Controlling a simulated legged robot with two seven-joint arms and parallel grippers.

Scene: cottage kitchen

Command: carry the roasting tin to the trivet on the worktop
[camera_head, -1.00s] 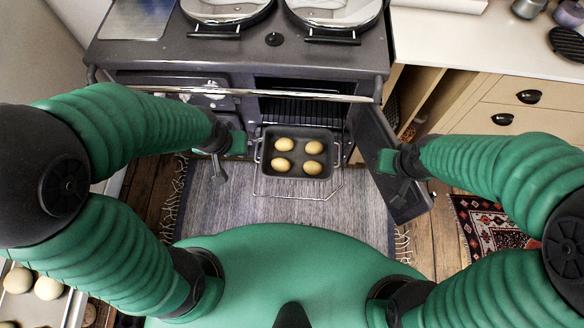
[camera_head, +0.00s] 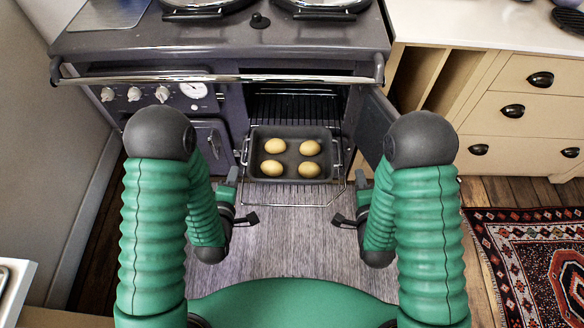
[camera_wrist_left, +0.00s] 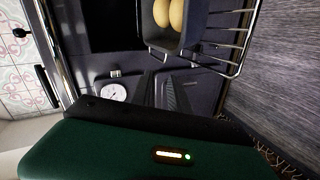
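The dark roasting tin (camera_head: 291,158) holds several yellow potatoes and sits on the pulled-out wire rack (camera_head: 300,204) at the open oven, with a wire handle at each side. Its corner also shows at the top of the left wrist view (camera_wrist_left: 187,40). My left gripper (camera_head: 232,175) is empty, low and left of the tin, apart from its left handle; its fingers look apart in the wrist view. My right gripper (camera_head: 361,180) is right of the tin, apart from its right handle; its finger gap is unclear. A dark object (camera_head: 568,20) on the worktop, cut off, may be the trivet.
The oven door (camera_head: 372,125) stands open to the right, close to my right arm. A steel rail (camera_head: 220,79) crosses the range front above the tin. The pale worktop (camera_head: 480,22) over drawers is at the upper right. A patterned rug (camera_head: 530,255) lies right.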

